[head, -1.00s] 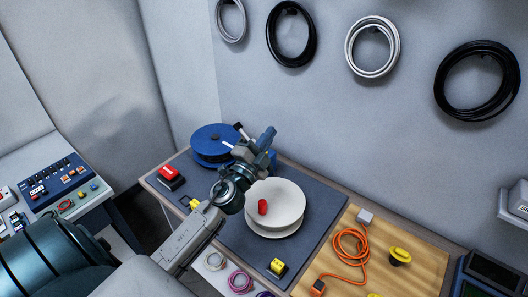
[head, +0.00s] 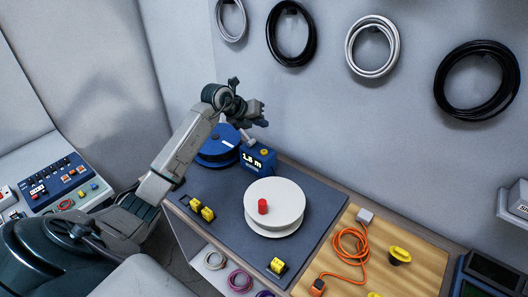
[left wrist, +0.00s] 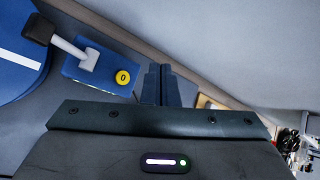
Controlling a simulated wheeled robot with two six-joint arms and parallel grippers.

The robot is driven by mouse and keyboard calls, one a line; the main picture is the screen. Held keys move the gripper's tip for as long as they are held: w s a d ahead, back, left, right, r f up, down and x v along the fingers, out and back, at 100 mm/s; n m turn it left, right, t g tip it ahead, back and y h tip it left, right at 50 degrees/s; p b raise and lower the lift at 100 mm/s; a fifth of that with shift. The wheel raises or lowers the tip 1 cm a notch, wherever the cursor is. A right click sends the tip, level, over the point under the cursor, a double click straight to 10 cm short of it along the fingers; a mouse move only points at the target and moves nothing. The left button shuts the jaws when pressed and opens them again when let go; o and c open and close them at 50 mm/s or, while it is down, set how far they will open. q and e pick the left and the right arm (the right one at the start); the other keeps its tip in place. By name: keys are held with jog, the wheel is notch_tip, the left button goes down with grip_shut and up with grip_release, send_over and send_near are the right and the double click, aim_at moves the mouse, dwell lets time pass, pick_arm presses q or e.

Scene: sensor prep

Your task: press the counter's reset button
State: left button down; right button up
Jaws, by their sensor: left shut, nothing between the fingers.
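The counter (head: 257,160) is a small blue box at the back of the bench, with a lit display reading about 1.8 m. Its yellow round reset button (head: 264,151) is on its top. In the left wrist view the counter (left wrist: 82,72) is at upper left, and the button (left wrist: 123,77), marked 0, faces the camera. My left gripper (head: 262,119) is shut and empty, above the counter and apart from it. In the left wrist view its closed fingers (left wrist: 161,84) are right of the button. My right gripper is in neither view.
A blue cable reel (head: 216,160) stands just left of the counter, and a white arm joins the counter's side. A white spool (head: 285,195) with a red knob is in front. Yellow blocks (head: 278,266) sit on the dark mat. The wall is close behind.

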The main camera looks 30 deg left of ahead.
pick_arm(q)
jog(key=shift+f, duration=0.1)
jog(key=b, duration=0.5)
send_over(261, 153)
notch_tip(261, 153, down, 8)
jog(key=shift+r, duration=0.25)
jog(key=shift+f+b, duration=0.3)
jog(key=shift+f, duration=0.35)
dwell(1.2)
jog(key=shift+f, duration=0.4)
